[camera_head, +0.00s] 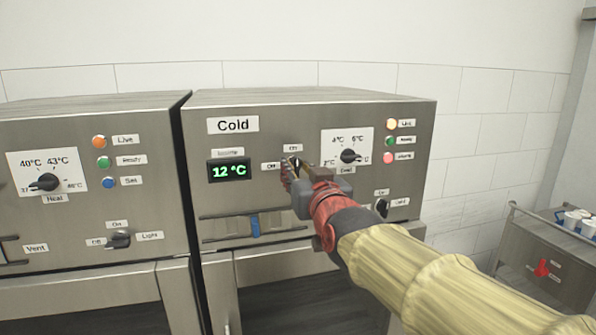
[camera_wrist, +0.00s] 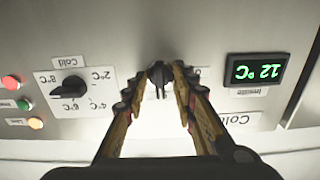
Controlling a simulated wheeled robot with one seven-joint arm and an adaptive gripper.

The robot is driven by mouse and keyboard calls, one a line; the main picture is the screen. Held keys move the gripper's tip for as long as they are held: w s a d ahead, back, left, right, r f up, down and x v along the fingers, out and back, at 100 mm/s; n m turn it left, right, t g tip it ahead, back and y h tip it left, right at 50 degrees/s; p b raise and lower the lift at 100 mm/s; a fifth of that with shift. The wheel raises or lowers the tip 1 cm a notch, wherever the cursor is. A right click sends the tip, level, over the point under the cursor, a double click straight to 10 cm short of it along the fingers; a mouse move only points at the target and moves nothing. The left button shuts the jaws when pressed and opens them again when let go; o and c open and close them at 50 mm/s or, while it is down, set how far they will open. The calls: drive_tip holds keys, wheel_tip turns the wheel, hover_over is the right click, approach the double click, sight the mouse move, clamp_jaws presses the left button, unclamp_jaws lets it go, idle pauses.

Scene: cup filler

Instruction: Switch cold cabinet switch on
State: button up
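The cold cabinet (camera_head: 225,105) carries a plate reading "Cold". Its black switch knob (camera_wrist: 159,73) is on the front panel, with an "On" label (camera_head: 293,147) above it and an "Off" label (camera_head: 270,166) to its left. In the wrist view, which is upside down, the knob's handle stands upright and appears to point to the "On" side. My gripper (camera_head: 296,168) is at the knob, its open fingers (camera_wrist: 157,80) on either side with gaps visible. In the head view the gripper mostly hides the knob.
The display (camera_head: 230,170) reads 12 °C. Right of the switch are a temperature dial (camera_head: 351,156), indicator lamps (camera_head: 390,141) and a light switch (camera_head: 382,208). A heat cabinet (camera_head: 90,190) stands left, a cart with cups (camera_head: 545,262) right.

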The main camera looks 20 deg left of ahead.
drive_tip(key=shift+s, duration=0.1)
drive_tip(key=v, duration=1.2)
drive_tip(key=shift+a+f, duration=0.1)
